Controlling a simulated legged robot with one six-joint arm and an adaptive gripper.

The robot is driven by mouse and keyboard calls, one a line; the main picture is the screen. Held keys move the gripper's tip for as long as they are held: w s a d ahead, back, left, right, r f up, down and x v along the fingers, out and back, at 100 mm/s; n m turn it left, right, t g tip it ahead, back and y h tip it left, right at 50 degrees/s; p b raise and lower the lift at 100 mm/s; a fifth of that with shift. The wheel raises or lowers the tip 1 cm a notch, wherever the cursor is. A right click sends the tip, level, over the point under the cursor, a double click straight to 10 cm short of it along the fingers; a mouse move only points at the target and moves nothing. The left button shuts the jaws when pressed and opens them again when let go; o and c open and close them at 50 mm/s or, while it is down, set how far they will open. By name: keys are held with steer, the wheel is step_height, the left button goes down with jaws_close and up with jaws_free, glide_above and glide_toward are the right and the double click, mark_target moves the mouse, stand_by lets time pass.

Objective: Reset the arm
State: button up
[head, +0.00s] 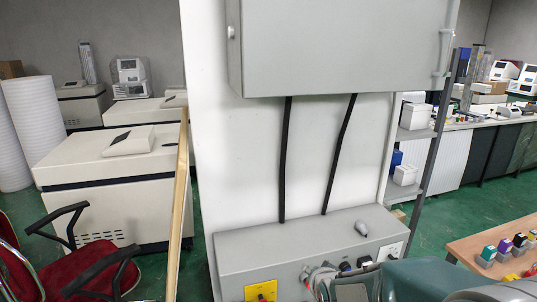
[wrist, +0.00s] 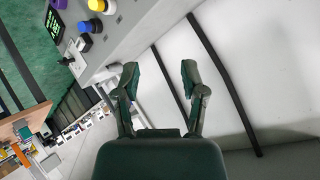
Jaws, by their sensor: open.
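My gripper (wrist: 159,68) shows in the wrist view with its two dark green fingers spread apart. Nothing is between them. Beyond the fingers are a white panel (wrist: 285,70) and the grey control box (wrist: 150,20), tilted in this view. I see no contact between the fingers and the box. In the head view, part of my arm shows at the bottom right, in front of the control box (head: 245,248). The fingers cannot be clearly made out there.
A grey cabinet (head: 340,45) hangs above the box, with two black cables between them. A small grey object (head: 361,228) lies on the box. A wooden table (head: 490,240) with coloured buttons stands at right. A red chair (head: 75,285) and white machine (head: 110,175) are at left.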

steer(key=s+d+r+n+g, duration=0.1)
steer(key=s+r+n, duration=0.1)
steer(key=s, duration=0.6)
steer(key=s+d+r+n+g, duration=0.1)
steer(key=s+r+n+g, duration=0.1)
steer(key=s+r, duration=0.3)
steer(key=s+d+r+n+g+h, duration=0.1)
steer(key=s+d+r+n+g, duration=0.1)
steer(key=s, duration=1)
steer(key=shift+r, duration=0.8)
steer(key=shift+d, duration=0.1)
